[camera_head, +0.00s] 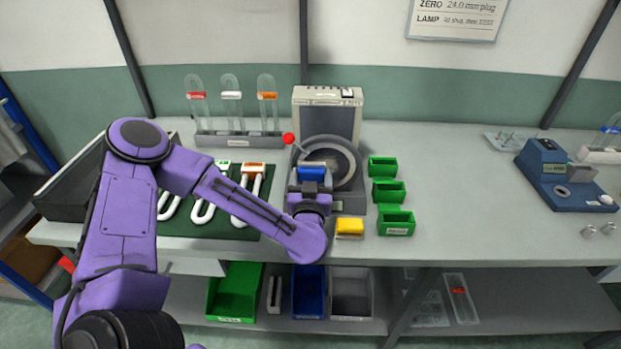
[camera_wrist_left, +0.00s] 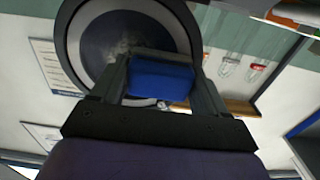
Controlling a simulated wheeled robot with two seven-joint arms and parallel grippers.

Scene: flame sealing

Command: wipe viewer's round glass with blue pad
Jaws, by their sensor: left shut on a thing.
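The viewer (camera_head: 328,103) stands at the back middle of the bench, a grey box with a round dark-rimmed glass (camera_head: 347,159) on its front. My left gripper (camera_head: 312,166) is shut on the blue pad (camera_head: 311,174) and holds it in front of the left part of the glass. In the left wrist view the blue pad (camera_wrist_left: 160,80) sits between the fingers, below the middle of the round glass (camera_wrist_left: 125,42). A pale, cloudy smudge shows on the glass just above the pad. I cannot tell whether pad and glass touch. My right gripper is out of view.
A red ball-topped lever (camera_head: 288,139) stands at the viewer's left. Several green bins (camera_head: 388,191) and a yellow block (camera_head: 349,227) lie to its right and front. A rack of tubes (camera_head: 238,138) is behind left. Free bench (camera_head: 465,190) lies right of the bins, before a blue device (camera_head: 556,190).

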